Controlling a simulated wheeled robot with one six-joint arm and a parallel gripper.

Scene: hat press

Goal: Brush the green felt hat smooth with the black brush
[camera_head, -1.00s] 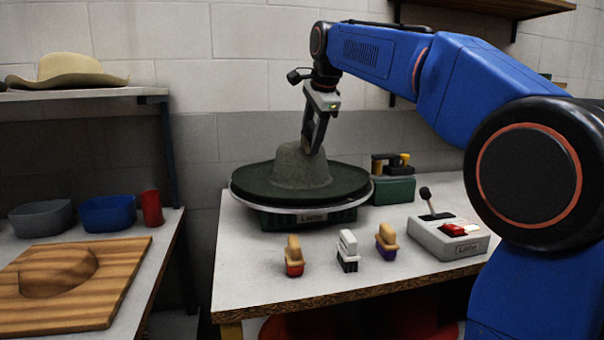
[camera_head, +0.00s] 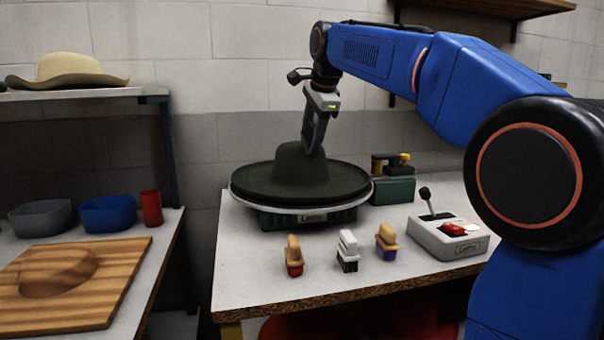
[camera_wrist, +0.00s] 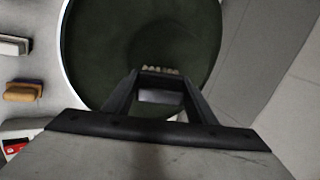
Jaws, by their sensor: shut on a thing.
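The green felt hat (camera_head: 268,187) sits crown up on a round silver-rimmed stand (camera_head: 308,218); its crown looks dark and smooth. It also fills much of the wrist view (camera_wrist: 95,45). My gripper (camera_head: 312,148) points down at the crown's right side, very close to it; contact cannot be told. In the wrist view its fingers (camera_wrist: 160,88) are shut on a small pale block (camera_wrist: 160,97), mostly hidden, so I cannot tell what it is. A white-handled brush with black bristles (camera_head: 347,252) stands on the table, between a red-bristled brush (camera_head: 293,255) and a purple-bristled brush (camera_head: 387,241).
A grey control box (camera_head: 450,238) with a lever and red button stands at the right of the table. A green box (camera_head: 393,190) is behind it. A side bench at left holds a wooden board (camera_head: 110,265), bowls and a red cup (camera_head: 151,207). A tan hat (camera_head: 68,72) lies on the shelf.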

